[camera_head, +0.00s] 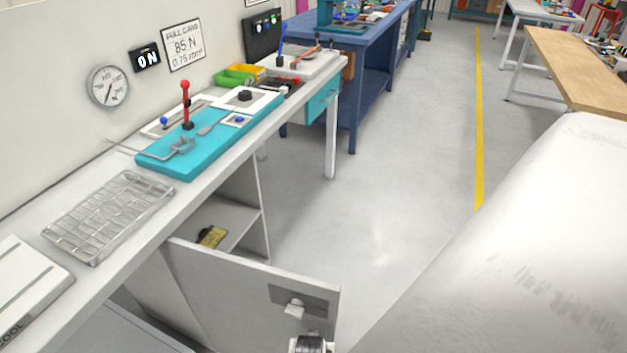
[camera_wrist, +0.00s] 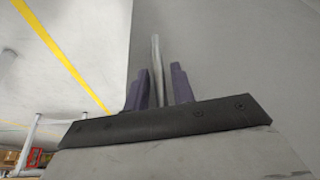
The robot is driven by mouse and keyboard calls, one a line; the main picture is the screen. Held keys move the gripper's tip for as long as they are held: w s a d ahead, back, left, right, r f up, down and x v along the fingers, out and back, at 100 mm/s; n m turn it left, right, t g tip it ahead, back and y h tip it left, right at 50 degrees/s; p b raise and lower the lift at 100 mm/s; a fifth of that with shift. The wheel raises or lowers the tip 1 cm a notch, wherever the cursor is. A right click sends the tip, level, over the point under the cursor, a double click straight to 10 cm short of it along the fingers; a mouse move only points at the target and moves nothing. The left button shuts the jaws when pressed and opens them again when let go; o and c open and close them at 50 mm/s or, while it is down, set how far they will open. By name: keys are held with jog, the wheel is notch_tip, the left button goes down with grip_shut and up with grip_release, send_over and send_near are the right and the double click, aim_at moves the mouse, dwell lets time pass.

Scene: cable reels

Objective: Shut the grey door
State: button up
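The grey door (camera_head: 235,288) stands open in the head view, swung out from under the long white workbench. In the wrist view the door's flat grey face (camera_wrist: 235,60) fills the right side, with its edge left of my gripper. My gripper (camera_wrist: 161,70) has two dark purple fingers set apart. A slim pale grey bar (camera_wrist: 155,46), apparently the door's handle, stands between them, with a narrow gap at the right finger. I cannot tell whether the left finger touches it. In the head view my fingers cannot be made out; a dark plate with a pale piece shows against the door.
The workbench (camera_head: 105,265) carries a wire rack (camera_head: 108,215) and a turquoise board (camera_head: 170,163) with tools. Under it, an open shelf (camera_head: 228,222) holds a yellow-and-black item (camera_head: 211,237). Open grey floor (camera_head: 400,170) lies beyond the door, up to a yellow line (camera_head: 479,120).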

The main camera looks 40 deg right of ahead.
grip_shut()
